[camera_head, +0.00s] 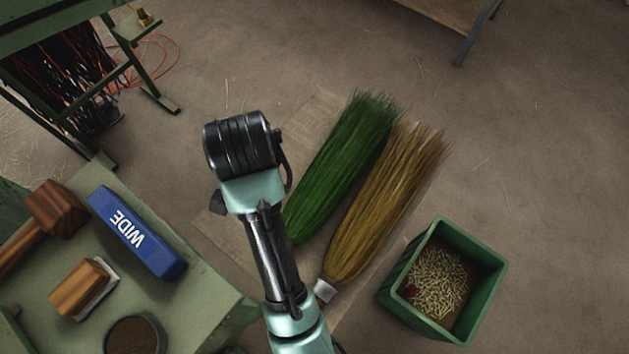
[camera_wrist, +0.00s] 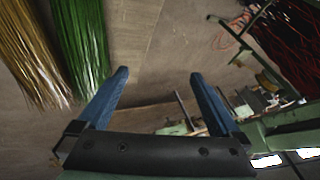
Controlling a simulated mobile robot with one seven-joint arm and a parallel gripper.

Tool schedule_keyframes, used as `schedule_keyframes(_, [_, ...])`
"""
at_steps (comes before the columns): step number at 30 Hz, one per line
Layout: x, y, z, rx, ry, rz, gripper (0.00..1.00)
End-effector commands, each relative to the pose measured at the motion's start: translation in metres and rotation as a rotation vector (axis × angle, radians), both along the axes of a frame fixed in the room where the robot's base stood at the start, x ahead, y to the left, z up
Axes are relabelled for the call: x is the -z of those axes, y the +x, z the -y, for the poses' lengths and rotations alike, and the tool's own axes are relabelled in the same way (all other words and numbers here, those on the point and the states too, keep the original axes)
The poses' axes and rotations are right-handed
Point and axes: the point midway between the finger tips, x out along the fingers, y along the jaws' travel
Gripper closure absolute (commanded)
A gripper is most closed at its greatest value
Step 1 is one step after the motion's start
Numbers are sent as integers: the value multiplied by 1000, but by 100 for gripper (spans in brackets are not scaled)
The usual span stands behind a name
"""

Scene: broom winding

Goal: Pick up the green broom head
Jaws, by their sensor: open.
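The green broom head (camera_head: 345,160) lies on a flat brown sheet on the floor, right of my arm in the head view. Its lower end is close to my arm. A tan broom head (camera_head: 385,205) lies beside it on the right, with a pale band at its lower end. In the wrist view the green broom head (camera_wrist: 82,40) is at the upper left, next to the tan one (camera_wrist: 28,55). My gripper (camera_wrist: 158,75) is open, with two blue fingers apart and nothing between them. In the head view its fingers are hidden behind my wrist.
A green bin (camera_head: 480,290) with pale pellets stands at the lower right. A green bench (camera_head: 205,290) at the lower left holds a wooden mallet (camera_head: 55,210), a blue block marked WIDE (camera_head: 137,232) and a brush (camera_head: 83,288). Dark bristles (camera_head: 65,75) hang at the upper left.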

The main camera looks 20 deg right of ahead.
Motion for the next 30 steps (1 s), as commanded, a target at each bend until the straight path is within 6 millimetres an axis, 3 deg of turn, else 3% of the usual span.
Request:
schedule_keyframes(1, [39,-23,0,38,17,-123,0])
schedule_keyframes(3, [76,-54,1,96,35,-271,0])
schedule_keyframes(6, [109,-90,2,165,46,-430,0])
schedule_keyframes(9, [126,-113,3,209,46,-524,0])
schedule_keyframes(13, [143,-124,3,230,45,-569,0])
schedule_keyframes(21, [192,-123,3,229,45,-567,0])
schedule_keyframes(30, [217,-122,3,228,46,-563,0])
